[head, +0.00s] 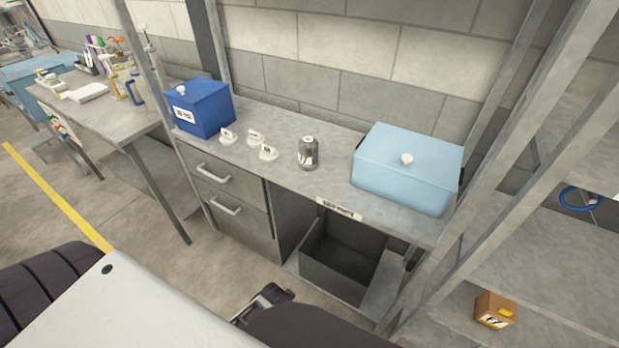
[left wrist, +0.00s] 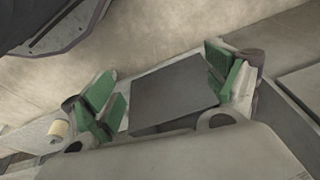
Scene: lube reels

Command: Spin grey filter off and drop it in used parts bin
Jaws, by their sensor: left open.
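The grey filter (head: 308,153), a small cylinder with a dark marking, stands upright on the bench top in the head view. The used parts bin (head: 340,262) is a dark grey open box in the bay under the bench, below a white label (head: 340,209). My left gripper (left wrist: 165,95) is open in the left wrist view, with green finger pads apart; a flat dark grey square shows between them, and I cannot tell what it is.
A dark blue box (head: 203,108) and several small white pieces (head: 256,140) stand left of the filter. A light blue lidded box (head: 408,170) stands to its right. Grey uprights (head: 480,170) rise at the right. A cardboard box (head: 494,310) sits lower right.

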